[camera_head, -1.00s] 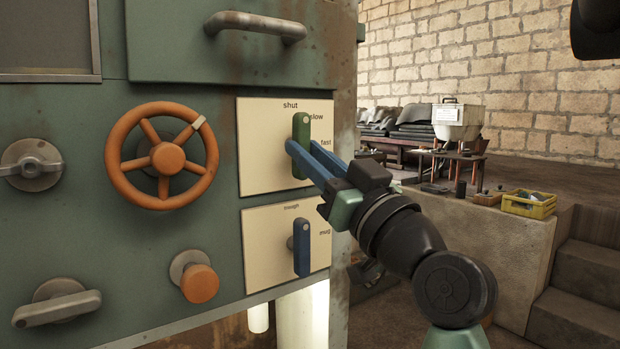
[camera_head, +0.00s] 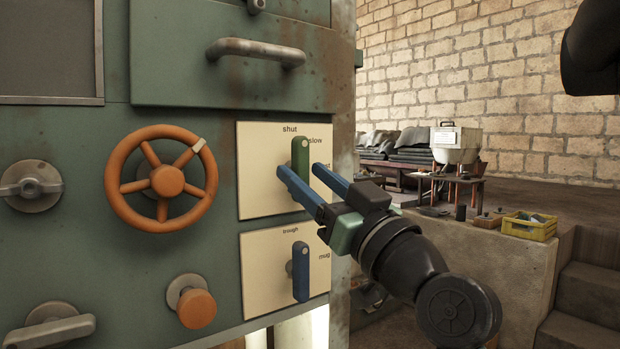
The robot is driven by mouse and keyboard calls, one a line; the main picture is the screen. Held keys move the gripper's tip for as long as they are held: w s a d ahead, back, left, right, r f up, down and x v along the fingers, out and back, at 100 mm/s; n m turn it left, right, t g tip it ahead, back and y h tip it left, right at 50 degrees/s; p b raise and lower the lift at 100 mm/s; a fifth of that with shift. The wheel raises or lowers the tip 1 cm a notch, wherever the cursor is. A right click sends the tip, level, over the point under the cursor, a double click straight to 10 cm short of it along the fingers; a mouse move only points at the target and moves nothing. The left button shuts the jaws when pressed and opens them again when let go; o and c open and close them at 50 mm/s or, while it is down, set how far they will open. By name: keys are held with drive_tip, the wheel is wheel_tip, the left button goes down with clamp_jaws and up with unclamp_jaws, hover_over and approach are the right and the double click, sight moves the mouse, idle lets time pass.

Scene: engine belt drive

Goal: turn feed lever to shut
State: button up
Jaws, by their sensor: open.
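The feed lever is a green handle (camera_head: 300,158) on the upper cream plate (camera_head: 257,196) of the green machine panel. It stands upright, its top end below and slightly right of the word "shut"; "slow" and "fast" are printed further right and lower. My gripper (camera_head: 300,170) is open, its two blue fingers spread wide. One fingertip is left of the lever's lower part and the other is right of it, with gaps showing in this view. I cannot tell whether the fingertips still reach the lever in depth. The right finger partly covers "fast".
A blue lever (camera_head: 301,273) on a lower cream plate (camera_head: 262,300) sits just below my gripper. An orange handwheel (camera_head: 168,180) and an orange knob (camera_head: 196,307) are to the left. A grey handle bar (camera_head: 257,49) is above. Open space lies right of the machine.

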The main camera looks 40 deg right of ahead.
drive_tip(key=shift+s, duration=0.1)
drive_tip(key=v, duration=1.2)
drive_tip(key=shift+s+f, duration=0.25)
drive_tip(key=shift+s, duration=0.1)
idle(1.0)
